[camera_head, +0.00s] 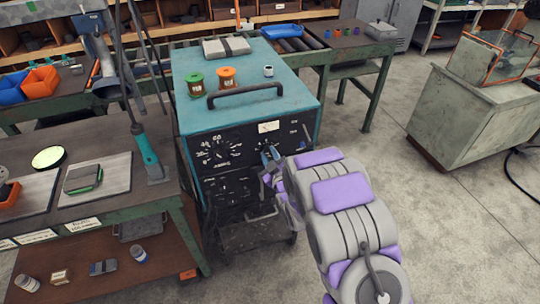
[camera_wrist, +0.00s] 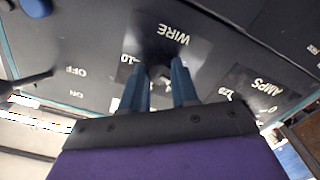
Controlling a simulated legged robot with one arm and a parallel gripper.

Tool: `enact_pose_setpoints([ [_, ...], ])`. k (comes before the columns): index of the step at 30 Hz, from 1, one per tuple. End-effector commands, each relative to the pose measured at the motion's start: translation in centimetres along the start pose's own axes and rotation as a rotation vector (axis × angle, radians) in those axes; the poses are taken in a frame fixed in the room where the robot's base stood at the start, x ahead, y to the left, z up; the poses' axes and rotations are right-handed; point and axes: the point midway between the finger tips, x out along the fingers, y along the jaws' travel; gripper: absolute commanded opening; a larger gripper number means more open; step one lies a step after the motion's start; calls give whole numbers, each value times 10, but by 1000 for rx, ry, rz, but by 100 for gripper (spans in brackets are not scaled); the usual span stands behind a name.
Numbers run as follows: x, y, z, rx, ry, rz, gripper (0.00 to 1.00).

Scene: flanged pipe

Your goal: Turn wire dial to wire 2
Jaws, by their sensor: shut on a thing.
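The wire dial (camera_wrist: 157,48) is a dark knob on a black panel, under an upside-down WIRE label in the wrist view. My gripper's two blue fingers (camera_wrist: 160,80) are shut on it from either side. Number marks show to the left and right of the dial, but the wire number it points to cannot be read. In the head view my gripper (camera_head: 268,156) is at the right part of the front panel of the teal-topped machine (camera_head: 290,88), and my gripper and arm largely hide the dial.
In the wrist view a lever (camera_wrist: 28,80) stands by the ON and OFF labels. A workbench (camera_head: 90,215) is at left; open floor at right.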

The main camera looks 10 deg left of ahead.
Motion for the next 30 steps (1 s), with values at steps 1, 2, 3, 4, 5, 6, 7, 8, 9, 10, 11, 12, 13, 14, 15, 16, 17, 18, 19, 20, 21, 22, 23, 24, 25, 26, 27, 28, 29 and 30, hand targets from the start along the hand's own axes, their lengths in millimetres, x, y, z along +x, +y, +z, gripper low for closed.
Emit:
enact_pose_setpoints([
  [1,0,-2,0,-13,0,-6,0],
  [2,0,-3,0,-19,0,-6,0],
  [3,0,-3,0,-26,0,-6,0],
  [4,0,-3,0,-30,0,-6,0],
  [5,0,-3,0,-34,0,-6,0],
  [6,0,-3,0,-37,0,-6,0],
  [7,0,-3,0,-39,0,-6,0],
  [8,0,-3,0,-40,0,-6,0],
  [9,0,-3,0,-41,0,-6,0],
  [10,0,-3,0,-41,0,-7,0],
  [11,0,-3,0,-41,0,-7,0],
  [12,0,-3,0,-41,0,-7,0],
  [13,0,-3,0,-41,0,-7,0],
  [14,0,-3,0,-40,0,-7,0],
  [15,0,-3,0,-40,0,-7,0],
  [16,0,-3,0,-40,0,-7,0],
  [17,0,-3,0,-40,0,-7,0],
  [18,0,-3,0,-40,0,-7,31],
  [19,0,-3,0,-40,0,-7,33],
  [20,0,-3,0,-40,0,-7,36],
  [21,0,-3,0,-40,0,-6,40],
  [22,0,-3,0,-40,0,-6,43],
  [23,0,-3,0,-39,0,-5,46],
  [24,0,-2,0,-39,0,-5,50],
  [25,0,-2,0,-39,0,-5,53],
  [26,0,-2,0,-39,0,-4,54],
  [27,0,-2,0,-39,0,-4,54],
  [28,0,-1,0,-38,0,-4,54],
  [29,0,-1,0,-38,0,-3,54],
  [30,0,-1,0,-38,1,-3,54],
])
